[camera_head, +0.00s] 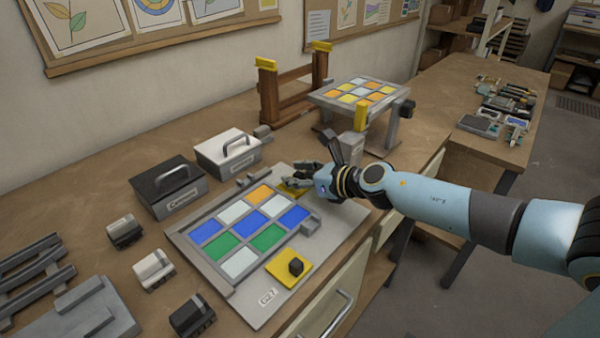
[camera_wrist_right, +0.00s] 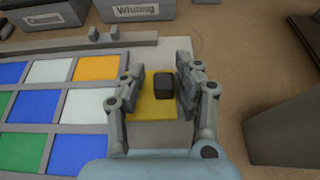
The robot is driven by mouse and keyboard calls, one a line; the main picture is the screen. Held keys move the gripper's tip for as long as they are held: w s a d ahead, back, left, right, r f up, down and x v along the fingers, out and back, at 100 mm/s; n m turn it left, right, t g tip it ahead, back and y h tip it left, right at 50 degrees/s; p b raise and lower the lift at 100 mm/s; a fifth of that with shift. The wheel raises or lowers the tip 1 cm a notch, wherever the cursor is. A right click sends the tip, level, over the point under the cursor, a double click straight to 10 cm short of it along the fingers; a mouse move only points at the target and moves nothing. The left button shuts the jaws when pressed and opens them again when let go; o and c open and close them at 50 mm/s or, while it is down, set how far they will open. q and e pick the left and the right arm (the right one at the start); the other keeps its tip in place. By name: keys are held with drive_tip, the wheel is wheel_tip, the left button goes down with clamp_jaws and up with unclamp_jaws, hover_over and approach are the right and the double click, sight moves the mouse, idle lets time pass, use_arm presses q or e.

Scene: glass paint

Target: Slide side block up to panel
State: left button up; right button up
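The panel of blue, white, green and orange glass squares (camera_head: 252,231) lies on a grey board (camera_head: 340,238). A small grey block (camera_head: 310,224) sits at the panel's right edge; I cannot tell if this is the side block. A yellow plate with a dark knob (camera_head: 295,267) lies near the board's front. My right gripper (camera_head: 297,180) is low over the board's far end. In the right wrist view, its open fingers (camera_wrist_right: 158,78) stand either side of a dark knob (camera_wrist_right: 162,86) on another yellow plate (camera_wrist_right: 150,108). My left gripper is out of view.
Black (camera_head: 168,187) and white (camera_head: 228,150) handled boxes stand behind the board. Small blocks (camera_head: 154,270) lie to its left. A raised stand (camera_head: 392,122) with another coloured panel and a wooden frame (camera_head: 290,92) stand beyond. Two small grey blocks (camera_wrist_right: 103,33) sit on the far rail.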

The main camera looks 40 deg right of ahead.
drive_tip(key=shift+o, duration=0.6)
drive_tip(key=shift+a+r, duration=0.1)
drive_tip(key=shift+a, duration=0.05)
drive_tip(key=shift+d, duration=0.2)
drive_tip(key=v, duration=0.7)
drive_tip(key=shift+s+a, duration=0.15)
drive_tip(key=shift+s, duration=0.05)
